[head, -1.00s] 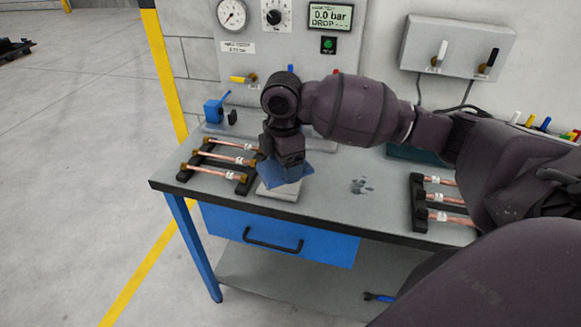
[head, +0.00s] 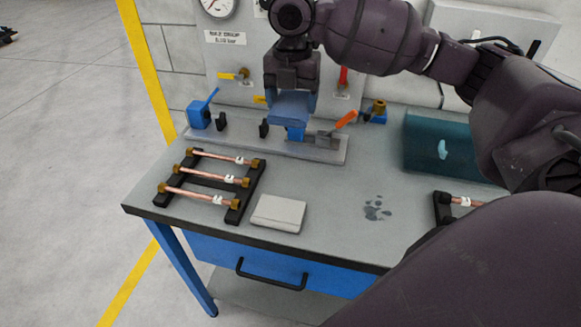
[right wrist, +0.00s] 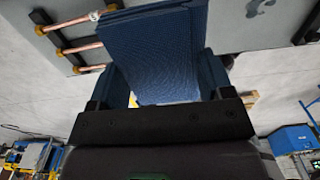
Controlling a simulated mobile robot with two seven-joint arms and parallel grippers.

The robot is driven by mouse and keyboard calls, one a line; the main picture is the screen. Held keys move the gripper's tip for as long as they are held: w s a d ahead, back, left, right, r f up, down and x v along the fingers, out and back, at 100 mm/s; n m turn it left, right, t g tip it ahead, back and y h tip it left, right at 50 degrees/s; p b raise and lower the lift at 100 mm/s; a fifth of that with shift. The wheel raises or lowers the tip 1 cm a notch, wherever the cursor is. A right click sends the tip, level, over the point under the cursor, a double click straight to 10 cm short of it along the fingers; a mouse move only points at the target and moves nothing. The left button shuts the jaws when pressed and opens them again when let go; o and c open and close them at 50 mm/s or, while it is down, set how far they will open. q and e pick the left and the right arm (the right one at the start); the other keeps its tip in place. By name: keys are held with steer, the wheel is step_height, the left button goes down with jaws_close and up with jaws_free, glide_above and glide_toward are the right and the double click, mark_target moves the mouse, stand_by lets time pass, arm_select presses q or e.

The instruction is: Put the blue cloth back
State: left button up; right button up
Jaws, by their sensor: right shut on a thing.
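The blue cloth (head: 292,104) is held folded in my right gripper (head: 291,92), which is shut on it. The gripper hangs above the fixture rail at the back of the bench. The cloth also fills the middle of the right wrist view (right wrist: 155,55), between the fingers (right wrist: 160,88). A light grey block or pad (head: 278,213) lies on the bench near the front edge, with nothing on it. My left gripper is not in view.
A black rack (head: 236,207) with several copper tubes stands at the left. The fixture rail (head: 318,151) carries clamps and an orange handle (head: 346,119). A teal bin (head: 460,150) stands at the right. Dark spots (head: 376,208) mark the bench top, which is otherwise clear there.

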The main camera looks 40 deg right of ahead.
steer(key=shift+w+f, duration=0.1)
steer(key=shift+f, duration=0.05)
steer(key=b, duration=0.1)
glide_above(292, 179)
step_height(292, 179, down, 6)
step_height(292, 179, down, 7)
steer(key=shift+r+b, duration=0.1)
steer(key=shift+b, duration=0.35)
steer(key=shift+f, duration=0.7)
step_height(292, 179, down, 5)
steer(key=shift+f+b, duration=0.15)
steer(key=shift+b, duration=0.35)
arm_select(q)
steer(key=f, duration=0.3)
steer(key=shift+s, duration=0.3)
arm_select(e)
steer(key=shift+f, duration=0.1)
